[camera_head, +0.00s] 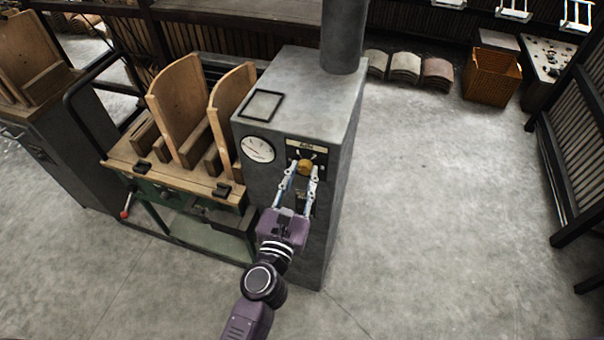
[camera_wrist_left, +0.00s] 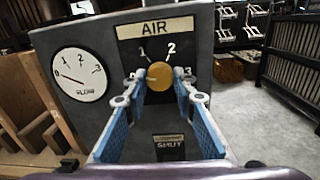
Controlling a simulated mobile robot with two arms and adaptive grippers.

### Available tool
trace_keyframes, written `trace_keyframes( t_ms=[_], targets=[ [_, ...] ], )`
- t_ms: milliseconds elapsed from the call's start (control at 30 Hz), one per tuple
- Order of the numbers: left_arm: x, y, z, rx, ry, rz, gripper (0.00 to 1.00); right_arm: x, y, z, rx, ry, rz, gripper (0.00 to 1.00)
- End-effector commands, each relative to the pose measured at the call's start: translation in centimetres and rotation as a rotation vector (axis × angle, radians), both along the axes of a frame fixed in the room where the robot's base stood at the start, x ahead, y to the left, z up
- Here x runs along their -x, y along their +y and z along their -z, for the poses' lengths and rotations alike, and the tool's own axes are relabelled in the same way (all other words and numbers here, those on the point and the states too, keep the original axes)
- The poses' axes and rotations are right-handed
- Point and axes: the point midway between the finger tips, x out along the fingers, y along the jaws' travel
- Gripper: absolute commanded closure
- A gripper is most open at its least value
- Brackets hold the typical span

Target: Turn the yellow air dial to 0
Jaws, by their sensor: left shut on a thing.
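The yellow air dial (camera_head: 305,167) sits on the upper front of a grey cabinet, below a label. In the left wrist view the yellow dial (camera_wrist_left: 160,80) is seen nearly face on under an AIR sign (camera_wrist_left: 155,28), with the numbers 1 and 2 above it and 3 at its right. The 0 is not clearly readable beside the left fingertip. My left gripper (camera_head: 303,173) reaches up from below and is shut on the dial, one finger on each side. The dial's pointer cannot be made out. My right gripper is not in view.
A white round gauge (camera_wrist_left: 80,75) is left of the dial, its needle near 0. A SHUT label (camera_wrist_left: 169,147) is below the dial. The grey cabinet (camera_head: 345,125) carries a pipe. A wooden-topped bench (camera_head: 185,178) adjoins it on the left. Open floor (camera_head: 430,220) lies right.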

Motion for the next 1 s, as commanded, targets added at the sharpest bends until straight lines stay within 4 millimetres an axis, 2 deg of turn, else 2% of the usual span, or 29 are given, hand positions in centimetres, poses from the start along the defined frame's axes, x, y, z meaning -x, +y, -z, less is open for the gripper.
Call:
trace_keyframes(
  t_ms=[433, 467, 600, 1000],
  targets=[
    [0.10, 0.01, 0.33, 0.007, 0.008, 0.000, 0.99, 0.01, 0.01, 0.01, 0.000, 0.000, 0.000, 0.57],
    [0.10, 0.01, 0.33, 0.006, 0.008, 0.001, 0.73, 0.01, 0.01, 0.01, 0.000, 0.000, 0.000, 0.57],
    [0.07, 0.00, 0.24, 0.006, 0.007, 0.000, 0.58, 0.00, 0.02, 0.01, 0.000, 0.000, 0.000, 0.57],
    [0.55, 0.14, 0.16, 0.004, 0.004, 0.001, 0.57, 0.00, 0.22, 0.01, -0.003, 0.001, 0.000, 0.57]
  ],
)
